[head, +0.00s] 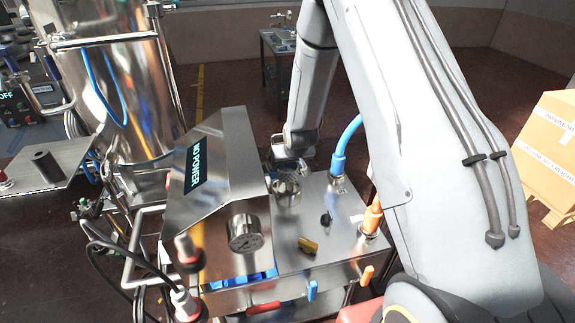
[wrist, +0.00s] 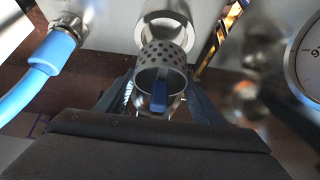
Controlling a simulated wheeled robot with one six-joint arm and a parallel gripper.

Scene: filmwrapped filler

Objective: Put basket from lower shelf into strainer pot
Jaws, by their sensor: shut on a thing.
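A shiny round metal opening (wrist: 168,18), which may be the strainer pot, shows just beyond the basket. I cannot tell whether the basket touches it.
The steel machine (head: 325,220) carries a sloped "NO POWER" display housing (head: 215,155) and a pressure gauge (head: 245,233). A blue hose (head: 347,138) and an orange fitting (head: 371,216) stand right of the basket. A large steel tank (head: 110,80) is at left.

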